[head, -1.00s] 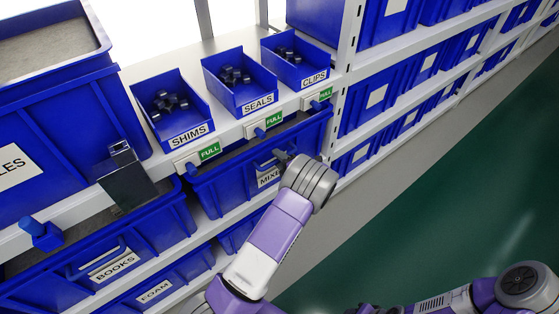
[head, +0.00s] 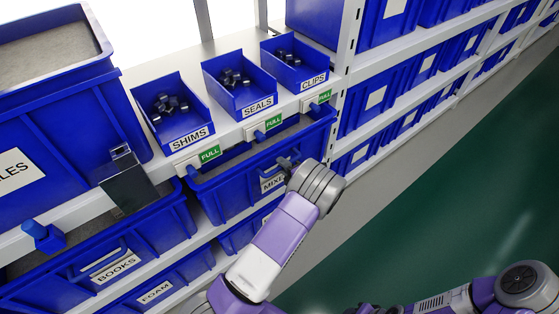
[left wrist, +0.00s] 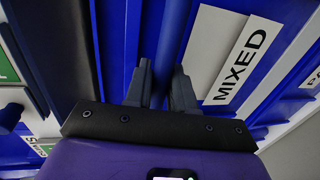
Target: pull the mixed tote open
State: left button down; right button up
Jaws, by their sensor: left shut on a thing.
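The blue mixed tote (head: 228,191) sits on the shelf below the small bins, its front standing out a little past the shelf edge. Its label partly shows behind my left arm. In the left wrist view the MIXED label (left wrist: 238,62) is beside the tote's blue bar handle (left wrist: 174,45). My left gripper (head: 288,163) is at the tote's front. In the left wrist view the left gripper's fingers (left wrist: 162,84) are shut on the handle, one on each side. My right arm shows at the bottom right, but its gripper is out of view.
Bins marked SHIMS (head: 168,112), SEALS (head: 240,83) and CLIPS (head: 296,62) stand on the shelf above, with green FULL tags below them. A BOOKS tote (head: 68,268) is to the left. The green floor (head: 440,180) at right is clear.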

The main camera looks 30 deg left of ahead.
pick_arm(q)
jog(key=f+p+v, duration=0.2)
jog(key=v, duration=0.8)
jog(key=f+p+v, duration=0.2)
jog(key=v, duration=0.9)
jog(key=shift+s+d, duration=0.15)
jog(key=shift+d, duration=0.4)
jog(key=c, duration=1.1)
grip_release()
jog(key=p+v, duration=0.1)
jog(key=v, duration=0.6)
jog(key=shift+d, duration=0.3)
jog(key=shift+a, duration=0.1)
